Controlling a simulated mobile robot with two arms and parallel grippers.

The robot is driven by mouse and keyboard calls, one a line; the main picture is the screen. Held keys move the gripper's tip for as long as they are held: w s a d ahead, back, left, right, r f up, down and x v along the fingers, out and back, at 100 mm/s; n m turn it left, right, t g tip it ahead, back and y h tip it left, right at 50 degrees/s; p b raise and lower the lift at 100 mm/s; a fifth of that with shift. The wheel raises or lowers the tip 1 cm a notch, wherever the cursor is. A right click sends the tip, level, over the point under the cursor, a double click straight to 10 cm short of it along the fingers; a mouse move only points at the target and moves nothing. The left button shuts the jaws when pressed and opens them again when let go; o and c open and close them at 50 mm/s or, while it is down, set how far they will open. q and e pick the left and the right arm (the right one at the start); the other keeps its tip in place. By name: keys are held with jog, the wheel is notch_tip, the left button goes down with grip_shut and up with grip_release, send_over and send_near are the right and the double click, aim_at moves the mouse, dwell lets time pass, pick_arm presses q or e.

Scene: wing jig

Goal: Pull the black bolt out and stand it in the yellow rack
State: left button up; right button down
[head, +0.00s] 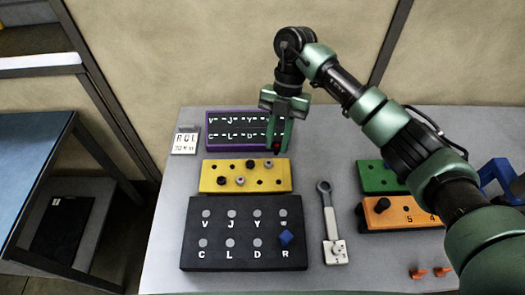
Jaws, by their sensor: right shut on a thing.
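The yellow rack (208,176) lies behind the dark lettered board, with several holes. Two or more silver bolt heads (240,180) and one dark bolt head (250,163) stand in it. My right gripper (277,148) is above the rack's back right corner, pointing down. It is shut on a small dark thing with a reddish tint, mostly hidden by the fingers; I cannot tell if it is the black bolt. Another black bolt head (382,204) stands in the orange block (400,220) at the right. My left gripper is not in view.
The dark lettered board (215,258) carries a blue piece (286,237). A purple-framed panel (222,143) stands behind the rack. A wrench (329,215), green block (378,177) and red pieces (443,271) lie to the right. The table's front middle is clear.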

jog(key=a+f+m+t+y+b, duration=0.1)
jog(key=f+m, duration=0.3)
jog(key=s+a+f+m+t+y+b, duration=0.1)
jog(key=f+m, duration=0.3)
jog(key=a+f+m+t+b, duration=0.1)
jog(key=a+f+m, duration=0.1)
jog(key=f+m, duration=0.2)
jog(key=shift+s+f+t+y, duration=0.1)
jog(key=shift+s+t+y, duration=0.2)
jog(key=shift+s+y, duration=0.1)
dwell(0.5)
dwell(0.3)
jog(key=shift+f+b, duration=0.55)
jog(key=shift+f, duration=0.55)
